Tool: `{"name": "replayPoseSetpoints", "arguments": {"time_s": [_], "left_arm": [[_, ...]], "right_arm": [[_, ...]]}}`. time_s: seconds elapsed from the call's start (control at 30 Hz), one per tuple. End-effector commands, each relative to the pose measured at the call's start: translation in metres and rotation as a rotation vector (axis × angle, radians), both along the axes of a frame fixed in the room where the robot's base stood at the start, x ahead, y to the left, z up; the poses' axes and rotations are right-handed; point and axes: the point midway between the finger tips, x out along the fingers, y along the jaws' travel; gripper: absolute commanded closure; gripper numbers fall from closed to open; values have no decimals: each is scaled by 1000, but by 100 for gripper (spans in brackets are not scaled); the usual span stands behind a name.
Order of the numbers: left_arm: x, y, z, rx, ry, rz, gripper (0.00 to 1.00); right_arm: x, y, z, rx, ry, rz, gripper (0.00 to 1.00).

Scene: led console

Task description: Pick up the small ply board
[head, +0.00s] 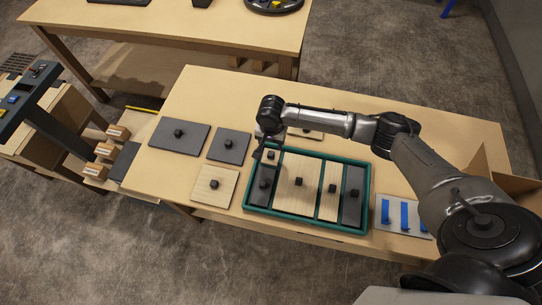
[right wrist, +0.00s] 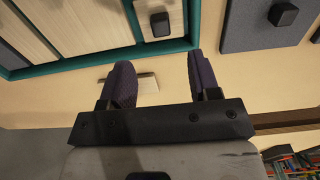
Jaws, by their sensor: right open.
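Several light ply boards with black knobs are in view, and I cannot tell by name which is the small one. In the head view one ply board (head: 205,195) lies on the table left of the green-rimmed tray (head: 300,231). A small ply piece (head: 272,154) is in the tray's far left corner; a ply piece with a knob also shows in the right wrist view (right wrist: 145,10). Another ply board (head: 306,133) lies behind the tray, partly hidden by my arm. My right gripper (head: 257,157) is open and empty near the tray's left rim. My left gripper is out of view.
Dark grey boards (head: 190,143) lie at the table's left. The tray also holds larger ply and dark boards. A white panel with blue strips (head: 393,222) lies right of the tray. Another table (head: 180,25) stands behind. A console (head: 28,98) stands at far left.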

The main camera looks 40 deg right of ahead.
Motion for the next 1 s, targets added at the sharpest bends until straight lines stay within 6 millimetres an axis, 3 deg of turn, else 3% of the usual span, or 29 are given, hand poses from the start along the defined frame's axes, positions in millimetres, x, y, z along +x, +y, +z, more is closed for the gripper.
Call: {"name": "replayPoseSetpoints", "arguments": {"time_s": [0.1,0.47,0.73,1.0], "left_arm": [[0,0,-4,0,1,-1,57],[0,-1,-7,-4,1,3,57],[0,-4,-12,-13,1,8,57],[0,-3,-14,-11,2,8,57]], "right_arm": [[0,1,-19,0,0,0,44],[0,1,-41,0,-1,2,44],[-2,4,-75,0,0,2,44],[-2,4,-86,0,-2,3,44]]}}
